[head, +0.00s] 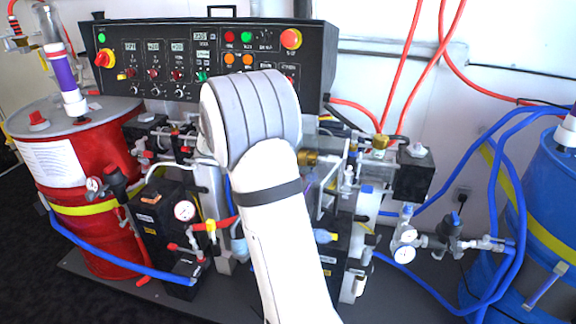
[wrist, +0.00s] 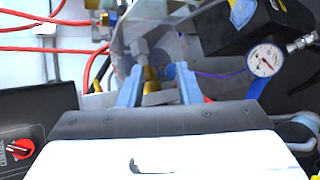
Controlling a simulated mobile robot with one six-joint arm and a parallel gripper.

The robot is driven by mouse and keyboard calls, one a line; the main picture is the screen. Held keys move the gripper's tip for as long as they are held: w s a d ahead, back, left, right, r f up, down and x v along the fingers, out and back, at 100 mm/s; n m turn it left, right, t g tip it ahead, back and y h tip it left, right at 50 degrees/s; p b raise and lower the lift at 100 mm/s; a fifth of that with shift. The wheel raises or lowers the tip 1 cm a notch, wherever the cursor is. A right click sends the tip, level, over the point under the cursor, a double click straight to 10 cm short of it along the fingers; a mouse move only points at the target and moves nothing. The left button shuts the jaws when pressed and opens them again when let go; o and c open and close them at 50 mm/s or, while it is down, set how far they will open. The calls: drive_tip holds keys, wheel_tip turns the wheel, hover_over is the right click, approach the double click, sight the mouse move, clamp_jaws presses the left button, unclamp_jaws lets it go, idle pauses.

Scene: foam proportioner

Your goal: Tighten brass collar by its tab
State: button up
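In the wrist view, a brass collar (wrist: 151,78) sits on a pale metal fitting, beyond and between the two blue fingers of my gripper (wrist: 158,84). A flat, pale tab-like piece (wrist: 160,97) shows just below the brass, also between the fingers. The fingers stand wide apart with a visible gap. I cannot tell whether either finger touches the tab. In the head view, my white and grey arm hides the gripper. A brass part (head: 309,158) shows just right of my arm; I cannot tell if it is the same collar.
A black control panel (head: 120,40) stands behind. A red drum (head: 95,220) is at left and a blue drum (head: 550,190) at right. Red and blue hoses cross the scene. A pressure gauge (wrist: 264,60) and a black block (wrist: 225,30) sit close right of the gripper.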

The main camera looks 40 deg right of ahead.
sight(309, 162)
drive_tip(key=w+d+f+h, duration=0.1)
drive_tip(key=d, duration=0.3)
drive_tip(key=w+d+f+h, duration=0.1)
drive_tip(key=w+d+f, duration=0.1)
drive_tip(key=d, duration=0.1)
drive_tip(key=w+d+f, duration=0.1)
drive_tip(key=d+f, duration=0.1)
drive_tip(key=d, duration=0.2)
drive_tip(key=shift+w+d+f+n+h+b, duration=0.1)
drive_tip(key=shift+w+d+n+h+b, duration=0.2)
drive_tip(key=shift+d+h, duration=0.1)
drive_tip(key=shift+c, duration=0.2)
